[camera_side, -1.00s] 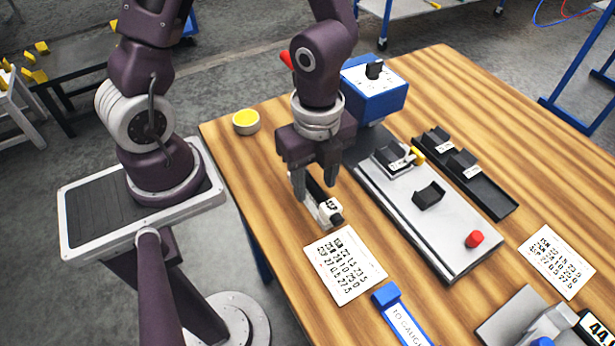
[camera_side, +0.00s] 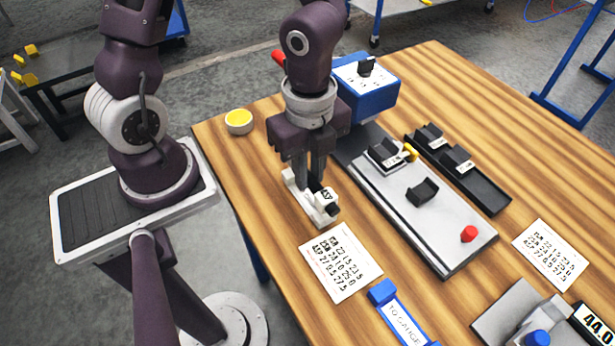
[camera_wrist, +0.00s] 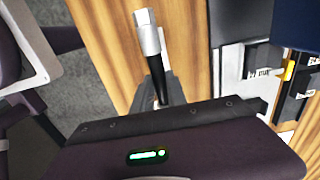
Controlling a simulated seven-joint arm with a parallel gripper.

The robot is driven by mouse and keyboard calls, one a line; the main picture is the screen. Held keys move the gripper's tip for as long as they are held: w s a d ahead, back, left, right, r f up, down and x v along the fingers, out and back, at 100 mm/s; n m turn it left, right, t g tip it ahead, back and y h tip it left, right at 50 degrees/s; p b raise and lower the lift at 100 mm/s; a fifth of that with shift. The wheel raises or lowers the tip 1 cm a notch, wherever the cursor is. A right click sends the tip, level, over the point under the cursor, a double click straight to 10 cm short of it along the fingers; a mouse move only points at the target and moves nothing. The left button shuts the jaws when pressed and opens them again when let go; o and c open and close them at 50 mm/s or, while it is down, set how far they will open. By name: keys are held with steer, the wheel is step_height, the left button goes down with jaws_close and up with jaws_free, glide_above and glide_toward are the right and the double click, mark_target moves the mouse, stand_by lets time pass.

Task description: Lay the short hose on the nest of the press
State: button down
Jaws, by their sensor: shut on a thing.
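The short hose (camera_wrist: 159,84) shows in the wrist view as a black length with a silver fitting at its far end. My gripper (camera_side: 314,186) is shut on it, with the fingers (camera_wrist: 162,92) on either side of the black part. In the side view the gripper is low over a pale holder (camera_side: 296,198) with a labelled end block, and the fingers hide most of the hose. Whether the hose touches the holder I cannot tell. The press (camera_side: 438,232) is a grey plate to the right, with an empty black cradle-shaped nest (camera_side: 423,193) on it.
A blue box with a knob (camera_side: 365,90) stands behind the press. A yellow-handled black block (camera_side: 388,153) and a red button (camera_side: 469,234) are on the plate. A black rail (camera_side: 478,185) lies to the right. Printed sheets (camera_side: 341,262) and a blue-ended gauge strip (camera_side: 395,310) lie in front.

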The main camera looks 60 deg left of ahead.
mark_target(309, 175)
step_height(309, 175, up, 12)
steer(key=r, duration=0.1)
steer(key=w+d, duration=0.3)
steer(key=w, duration=0.4)
steer(key=w+d, duration=0.2)
steer(key=w, duration=0.6)
step_height(309, 175, down, 7)
steer(key=w+d, duration=0.1)
steer(key=shift+w+r, duration=0.15)
steer(key=shift+w, duration=0.1)
steer(key=shift+d, duration=0.1)
steer(key=shift+f, duration=2.8)
steer(key=shift+f, duration=0.65)
